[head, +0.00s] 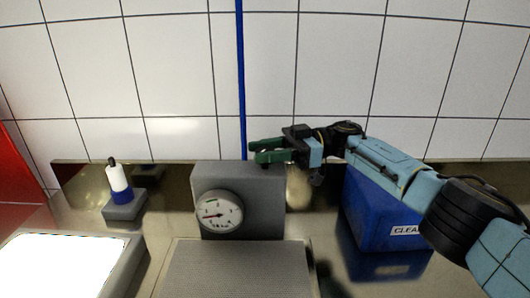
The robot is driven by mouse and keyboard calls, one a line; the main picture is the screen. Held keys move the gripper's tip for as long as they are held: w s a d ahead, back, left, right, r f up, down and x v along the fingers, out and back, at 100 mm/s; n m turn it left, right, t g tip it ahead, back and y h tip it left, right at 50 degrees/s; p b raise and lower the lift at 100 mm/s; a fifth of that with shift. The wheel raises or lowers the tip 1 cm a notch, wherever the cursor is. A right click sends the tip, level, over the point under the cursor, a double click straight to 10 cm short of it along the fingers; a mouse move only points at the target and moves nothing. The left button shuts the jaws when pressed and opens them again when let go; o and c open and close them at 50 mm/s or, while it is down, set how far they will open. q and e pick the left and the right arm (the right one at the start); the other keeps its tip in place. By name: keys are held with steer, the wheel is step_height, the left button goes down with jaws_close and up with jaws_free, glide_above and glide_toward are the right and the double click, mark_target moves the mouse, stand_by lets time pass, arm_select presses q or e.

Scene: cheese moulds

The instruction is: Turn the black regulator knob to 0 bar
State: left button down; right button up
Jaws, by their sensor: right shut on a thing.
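The grey block (262,200) stands at the back of the steel bench and carries a round white pressure gauge (218,211) on its front. The gauge's dark needle points left; its numbers are too small to read. My right gripper (262,152), with green fingers, reaches in from the right to just above the block's top edge. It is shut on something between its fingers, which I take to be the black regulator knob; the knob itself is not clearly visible. My left gripper is not in view.
A blue box (378,215) with a white label stands at the right, under my right arm. A white-and-blue bottle (118,184) with a black top stands on a grey base at the left. A grey ribbed plate (238,270) and a bright white panel (62,265) lie in front.

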steer(key=o, duration=1)
steer(key=shift+d, duration=0.15)
arm_select(q)
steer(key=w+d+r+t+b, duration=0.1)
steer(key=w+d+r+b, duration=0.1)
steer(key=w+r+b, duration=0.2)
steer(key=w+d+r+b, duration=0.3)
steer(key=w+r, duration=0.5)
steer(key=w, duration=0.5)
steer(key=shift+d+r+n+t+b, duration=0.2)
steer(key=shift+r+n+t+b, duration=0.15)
steer(key=shift+b, duration=0.35)
arm_select(e)
steer(key=shift+v, duration=3.6)
